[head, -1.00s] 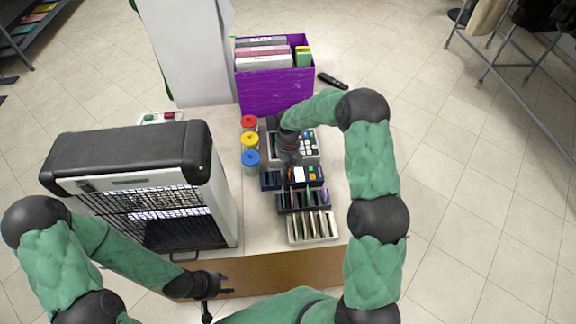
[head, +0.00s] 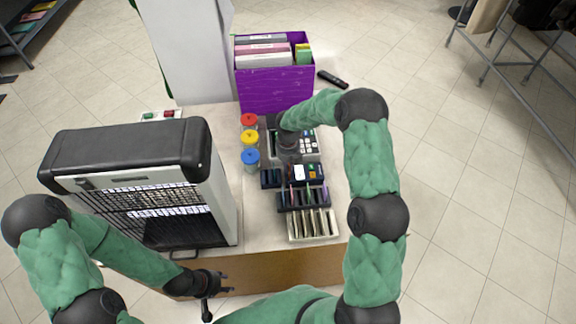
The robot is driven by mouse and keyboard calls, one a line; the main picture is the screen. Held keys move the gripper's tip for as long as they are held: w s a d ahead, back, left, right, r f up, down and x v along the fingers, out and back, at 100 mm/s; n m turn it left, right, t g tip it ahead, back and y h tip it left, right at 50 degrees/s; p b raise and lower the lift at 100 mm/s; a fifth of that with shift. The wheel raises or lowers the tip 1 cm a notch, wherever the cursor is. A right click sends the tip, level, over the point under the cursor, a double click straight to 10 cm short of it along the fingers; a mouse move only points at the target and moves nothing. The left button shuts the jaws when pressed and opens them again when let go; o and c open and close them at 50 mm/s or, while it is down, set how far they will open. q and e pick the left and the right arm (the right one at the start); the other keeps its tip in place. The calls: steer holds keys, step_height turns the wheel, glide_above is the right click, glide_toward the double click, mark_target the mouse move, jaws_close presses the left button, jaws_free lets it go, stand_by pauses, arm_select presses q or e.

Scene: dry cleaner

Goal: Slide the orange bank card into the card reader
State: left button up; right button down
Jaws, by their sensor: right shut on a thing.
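My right gripper (head: 290,157) points down over the desk, at the near left side of a grey keypad device (head: 309,143) that looks like the card reader. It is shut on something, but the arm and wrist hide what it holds. I cannot make out the orange bank card; it is probably hidden in or under that gripper. The reader's slot is hidden too. My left gripper (head: 222,285) is empty at the desk's front edge, with its fingers apart.
Dark card holders (head: 303,198) and a pale slotted rack (head: 313,225) stand in front of the reader. Red, yellow (head: 250,140) and blue-lidded jars stand to its left. A purple file box (head: 275,90) is behind. A large black-topped machine (head: 130,152) fills the left.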

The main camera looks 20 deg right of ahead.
steer(key=shift+f+b, duration=0.35)
steer(key=shift+f, duration=0.4)
stand_by(0.4)
steer(key=c, duration=1.3)
jaws_free()
steer(key=shift+c, duration=0.2)
steer(key=shift+r, duration=0.1)
step_height(320, 180, up, 7)
steer(key=p, duration=0.5)
